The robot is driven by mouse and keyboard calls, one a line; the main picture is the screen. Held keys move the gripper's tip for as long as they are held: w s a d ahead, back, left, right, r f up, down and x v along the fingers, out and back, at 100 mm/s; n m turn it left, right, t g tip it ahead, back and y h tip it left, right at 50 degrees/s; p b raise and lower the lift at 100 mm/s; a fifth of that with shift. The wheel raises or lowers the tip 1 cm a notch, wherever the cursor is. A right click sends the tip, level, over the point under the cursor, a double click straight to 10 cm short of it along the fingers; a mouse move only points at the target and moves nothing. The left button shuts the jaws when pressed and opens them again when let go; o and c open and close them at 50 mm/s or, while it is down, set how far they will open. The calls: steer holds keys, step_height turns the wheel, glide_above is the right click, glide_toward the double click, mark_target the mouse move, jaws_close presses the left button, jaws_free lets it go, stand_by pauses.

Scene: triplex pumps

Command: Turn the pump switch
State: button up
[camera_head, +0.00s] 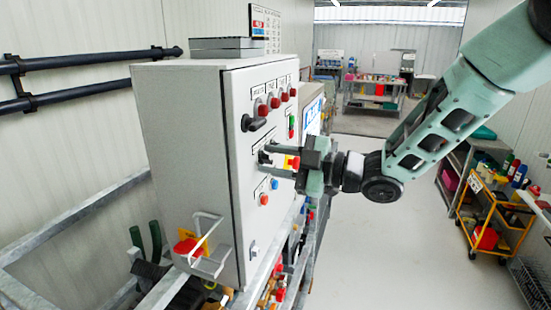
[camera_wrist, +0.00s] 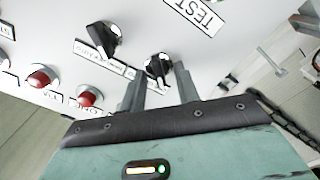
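The grey control cabinet (camera_head: 185,150) carries black rotary switches on its front panel. One black switch (camera_head: 253,123) sits just above my gripper (camera_head: 268,158); it shows at upper left in the wrist view (camera_wrist: 103,40). A second black switch (camera_wrist: 158,68) lies between my two fingertips in the wrist view (camera_wrist: 158,78), with a visible gap to each finger. In the head view this second switch is mostly hidden by the fingers. My gripper is open and points at the panel. Whether the fingertips touch the panel is unclear. The labels are too small to tell which switch is the pump's.
Red lamps (camera_head: 275,103) sit at the panel's top, with green, blue and red buttons nearby. A yellow cart (camera_head: 490,215) stands at right. The floor (camera_head: 370,250) between is clear.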

jaws_close()
steer(key=shift+m, duration=0.3)
steer(key=m, duration=0.3)
steer(key=shift+w, duration=0.1)
steer(key=shift+r+m+p, duration=0.1)
steer(key=shift+m+p, duration=0.55)
steer(key=shift+m, duration=1.85)
jaws_free()
